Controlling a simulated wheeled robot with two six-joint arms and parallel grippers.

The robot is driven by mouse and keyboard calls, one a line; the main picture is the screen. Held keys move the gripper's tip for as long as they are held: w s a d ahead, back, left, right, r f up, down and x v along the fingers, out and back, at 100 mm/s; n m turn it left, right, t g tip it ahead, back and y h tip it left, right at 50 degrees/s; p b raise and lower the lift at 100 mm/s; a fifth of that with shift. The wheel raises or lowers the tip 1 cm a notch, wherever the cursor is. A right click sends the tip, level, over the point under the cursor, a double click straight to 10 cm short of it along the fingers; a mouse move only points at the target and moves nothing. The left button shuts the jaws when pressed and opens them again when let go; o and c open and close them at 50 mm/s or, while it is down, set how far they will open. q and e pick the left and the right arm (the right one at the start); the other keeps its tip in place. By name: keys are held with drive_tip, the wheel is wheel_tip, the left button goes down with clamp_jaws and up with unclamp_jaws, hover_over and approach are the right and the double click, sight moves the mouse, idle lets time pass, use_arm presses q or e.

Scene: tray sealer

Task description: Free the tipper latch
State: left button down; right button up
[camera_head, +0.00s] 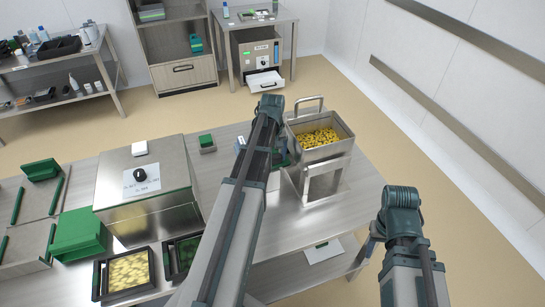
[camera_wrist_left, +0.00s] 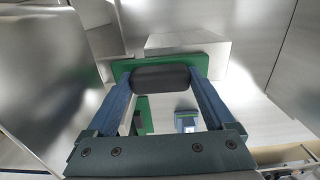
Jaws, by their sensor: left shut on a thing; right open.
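The tipper (camera_head: 345,150) is a steel hopper on a stand, with a loop handle (camera_head: 305,103) at its back, and is full of yellow pieces (camera_head: 318,137). In the left wrist view, my left gripper (camera_wrist_left: 160,78) has its blue fingers closed on the two ends of a black grip (camera_wrist_left: 160,84) in front of a green plate (camera_wrist_left: 215,58). In the head view my left gripper (camera_head: 281,152) is mostly hidden by my arm, just left of the tipper. My right gripper (camera_head: 371,243) is open, partly hidden, by the table's right edge, apart from the tipper.
A steel sealer box (camera_head: 150,190) with a black knob stands to the left on the table. In front of it are a green block (camera_head: 78,233) and a black-framed tray (camera_head: 126,272) with yellow contents. A small green item (camera_head: 206,142) stands behind. The floor beyond the right edge is clear.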

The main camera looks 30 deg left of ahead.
use_arm(q)
drive_tip(key=shift+s+a, duration=1.45)
drive_tip(key=shift+s, duration=0.25)
drive_tip(key=shift+c, duration=0.6)
unclamp_jaws()
drive_tip(key=shift+o, duration=0.6)
wheel_tip(320, 180, up, 14)
drive_tip(key=p, duration=1.3)
drive_tip(key=shift+p, duration=0.4)
drive_tip(key=shift+f, duration=0.15)
